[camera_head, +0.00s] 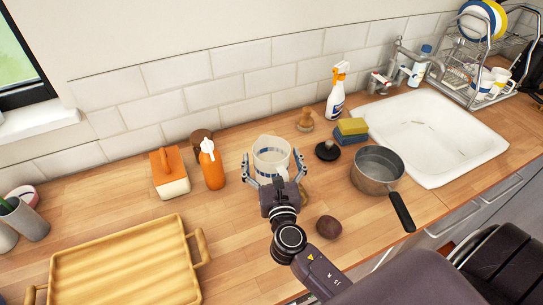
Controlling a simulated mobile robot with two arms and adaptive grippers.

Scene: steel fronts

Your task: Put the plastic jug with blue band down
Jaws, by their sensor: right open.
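The plastic jug with blue band (271,151) stands upright on the wooden counter, in front of the tiled wall. It is pale and translucent, with a bluish band round it. My right gripper (273,168) is open, with one finger on each side of the jug. I cannot tell whether the fingers touch it. The gripper hides the jug's lower front. My left gripper does not show.
Left of the jug stand an orange bottle (211,166) and an orange-topped block (169,175). A wooden tray (125,262) lies front left. To the right are a dark lid-like item (327,151), a saucepan (376,172), sponges (352,127) and a sink (440,135). A dark round item (329,226) lies in front.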

